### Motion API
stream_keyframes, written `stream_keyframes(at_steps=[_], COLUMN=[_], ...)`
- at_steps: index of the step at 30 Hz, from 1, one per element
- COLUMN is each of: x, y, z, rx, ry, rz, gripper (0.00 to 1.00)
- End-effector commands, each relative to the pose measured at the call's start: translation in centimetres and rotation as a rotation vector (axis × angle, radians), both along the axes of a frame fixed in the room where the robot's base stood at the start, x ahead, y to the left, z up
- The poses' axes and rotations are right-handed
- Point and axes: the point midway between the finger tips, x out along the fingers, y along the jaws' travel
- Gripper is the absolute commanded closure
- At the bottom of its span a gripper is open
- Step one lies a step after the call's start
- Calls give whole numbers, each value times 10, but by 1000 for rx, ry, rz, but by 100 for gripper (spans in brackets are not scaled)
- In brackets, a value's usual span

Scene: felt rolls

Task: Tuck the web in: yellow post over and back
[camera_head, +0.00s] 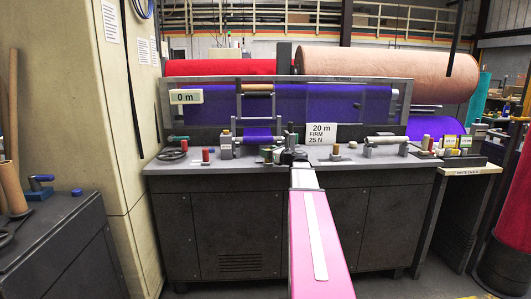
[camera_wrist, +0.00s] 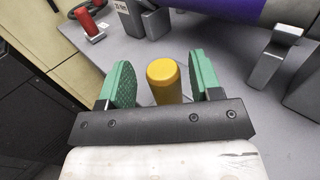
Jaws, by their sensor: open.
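The yellow post (camera_wrist: 165,82) stands between my gripper's two green pads in the wrist view, with a gap showing on either side. My gripper (camera_wrist: 162,62) is open. In the head view my gripper (camera_head: 289,158) is over the front of the grey bench, and I cannot make out the yellow post there. The purple web (camera_head: 257,135) comes down in a narrow strip behind and left of my gripper. A purple band also shows at the top of the wrist view (camera_wrist: 215,7).
A red post (camera_wrist: 89,24) stands at upper left in the wrist view, near a grey block (camera_wrist: 128,18). A grey metal bracket (camera_wrist: 272,58) is to the right. In the head view, a white "20 m FIRM 25 N" card (camera_head: 321,133) stands behind the bench's small fixtures.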

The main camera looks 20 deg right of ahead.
Motion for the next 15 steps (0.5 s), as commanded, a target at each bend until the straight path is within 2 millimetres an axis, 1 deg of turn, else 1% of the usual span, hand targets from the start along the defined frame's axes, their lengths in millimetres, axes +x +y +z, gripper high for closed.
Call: stream_keyframes(at_steps=[1, 6, 12, 15], x=[-11, -41, -66, -73], y=[-4, -19, -34, -39], z=[0, 0, 0, 0], rx=[0, 0, 0, 0], ry=[0, 0, 0, 0], rz=[-2, -1, 0, 0], gripper=[42, 42, 42, 42])
